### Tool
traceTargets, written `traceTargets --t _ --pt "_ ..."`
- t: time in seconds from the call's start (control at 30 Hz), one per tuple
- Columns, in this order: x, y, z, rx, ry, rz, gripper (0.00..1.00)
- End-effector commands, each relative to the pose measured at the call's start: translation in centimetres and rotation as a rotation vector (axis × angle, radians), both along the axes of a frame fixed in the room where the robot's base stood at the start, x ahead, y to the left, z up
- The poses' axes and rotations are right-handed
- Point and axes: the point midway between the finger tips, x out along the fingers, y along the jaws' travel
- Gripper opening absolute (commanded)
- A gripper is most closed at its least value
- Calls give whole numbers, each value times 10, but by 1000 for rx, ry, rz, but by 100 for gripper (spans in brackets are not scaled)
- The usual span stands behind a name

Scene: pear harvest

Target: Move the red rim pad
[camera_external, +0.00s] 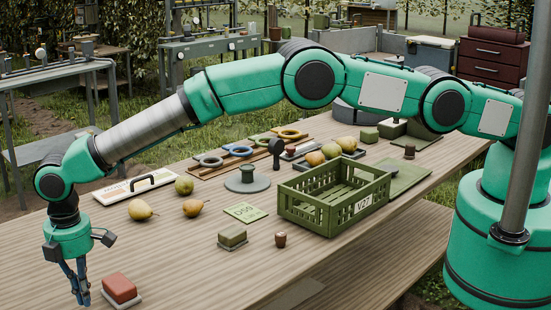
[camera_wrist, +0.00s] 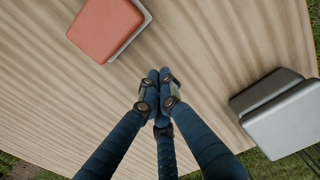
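The red rim pad (camera_external: 121,287) is a red block with rounded corners on a thin pale grey base. It lies on the wooden table near the front left edge. In the wrist view the red pad (camera_wrist: 105,27) shows at the upper left, with its grey base showing along the right side. My gripper (camera_external: 82,296) points down just left of the pad, apart from it. In the wrist view its dark blue fingers (camera_wrist: 159,82) have their tips together with nothing seen between them.
A green slatted crate (camera_external: 300,212) stands at mid-table. A green block (camera_external: 232,236), a small brown cup (camera_external: 280,240), two loose pears (camera_external: 141,209) (camera_external: 193,207) and another greenish fruit (camera_external: 184,186) lie behind the pad. The wood around the pad is clear.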

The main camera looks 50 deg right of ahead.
Motion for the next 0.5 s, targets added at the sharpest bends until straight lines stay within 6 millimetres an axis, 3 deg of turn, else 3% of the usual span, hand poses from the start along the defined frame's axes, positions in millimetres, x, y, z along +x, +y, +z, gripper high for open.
traceTargets --t 0.2,0.5 --pt "0 -1 -26 -1 1 0 0" --pt "0 -21 -22 -1 1 -1 0"
